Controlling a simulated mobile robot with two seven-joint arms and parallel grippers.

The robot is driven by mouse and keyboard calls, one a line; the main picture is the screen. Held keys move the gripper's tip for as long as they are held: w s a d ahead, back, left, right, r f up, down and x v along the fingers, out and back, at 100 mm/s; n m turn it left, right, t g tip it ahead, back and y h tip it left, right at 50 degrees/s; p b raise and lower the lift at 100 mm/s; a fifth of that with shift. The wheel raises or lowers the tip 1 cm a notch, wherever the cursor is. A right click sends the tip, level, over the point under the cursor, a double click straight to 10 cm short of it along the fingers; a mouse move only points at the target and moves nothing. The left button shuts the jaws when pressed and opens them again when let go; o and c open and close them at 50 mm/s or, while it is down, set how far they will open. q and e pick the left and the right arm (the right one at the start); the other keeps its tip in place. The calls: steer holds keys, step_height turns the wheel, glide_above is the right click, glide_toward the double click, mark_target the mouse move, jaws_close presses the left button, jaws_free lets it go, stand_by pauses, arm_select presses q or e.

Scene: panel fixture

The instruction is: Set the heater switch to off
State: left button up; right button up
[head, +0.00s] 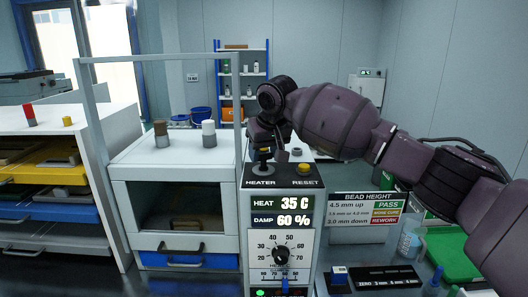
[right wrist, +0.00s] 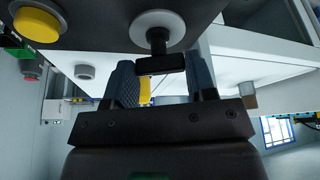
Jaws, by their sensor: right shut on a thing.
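The heater switch (head: 262,170) is a dark lever on a pale round base, above the HEATER label on top of the grey control panel (head: 309,240). My right gripper (head: 264,148) reaches down over it from the right. In the right wrist view, the switch's black crossbar (right wrist: 160,65) sits between the two blue-grey fingers (right wrist: 162,80), which are shut on it. Part of the lever is hidden by the gripper in the head view. I cannot read an off mark. The display (head: 280,210) reads HEAT 35 C and DAMP 60%. My left gripper is not in view.
A yellow reset button (head: 303,168) is close to the right of the switch. A dial (head: 281,252) is lower on the panel. A white cabinet (head: 175,165) with two capped posts stands to the left. A bead height sign (head: 370,209) stands to the right.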

steer(key=n+y, duration=0.1)
steer(key=n, duration=0.2)
steer(key=n+g+y, duration=0.1)
steer(key=n, duration=0.2)
steer(key=shift+w+d+g, duration=0.15)
steer(key=shift+g, duration=0.15)
steer(key=n+g, duration=0.1)
steer(key=n, duration=0.2)
steer(key=n+g, duration=0.1)
steer(key=n, duration=0.2)
steer(key=shift+w+n+y, duration=0.2)
steer(key=shift+n+y, duration=0.2)
steer(key=shift+r, duration=0.1)
steer(key=o, duration=0.9)
steer(key=shift+o, duration=0.2)
arm_select(q)
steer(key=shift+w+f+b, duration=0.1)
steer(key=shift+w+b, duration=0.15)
steer(key=shift+b, duration=0.25)
arm_select(e)
steer(key=v, duration=1)
steer(key=shift+w+d+r, duration=0.15)
steer(key=shift+d+r, duration=0.05)
steer(key=shift+r, duration=0.15)
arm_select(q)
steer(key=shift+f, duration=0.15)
